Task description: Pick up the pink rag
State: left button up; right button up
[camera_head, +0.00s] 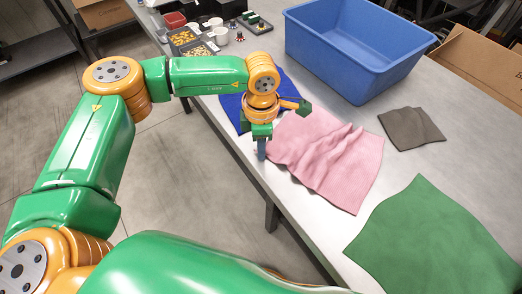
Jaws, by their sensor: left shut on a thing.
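The pink rag (337,163) lies on the grey table, with raised folds running across its middle and left part. My left gripper (262,150) is at the rag's left edge, near the table's edge. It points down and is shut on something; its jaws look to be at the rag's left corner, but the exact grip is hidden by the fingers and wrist. My right gripper is not in view.
A blue rag (234,109) lies partly behind my left wrist. A green rag (431,245) and a small grey-brown rag (409,129) lie to the right. A blue bin (352,85) stands behind. Cups (221,36) and trays of seed (186,38) sit at the far end.

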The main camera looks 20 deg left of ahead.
pick_arm(q)
grip_shut()
notch_tip(320, 180, up, 12)
jog(key=p, duration=0.8)
notch_tip(320, 180, up, 27)
jog(key=p, duration=0.7)
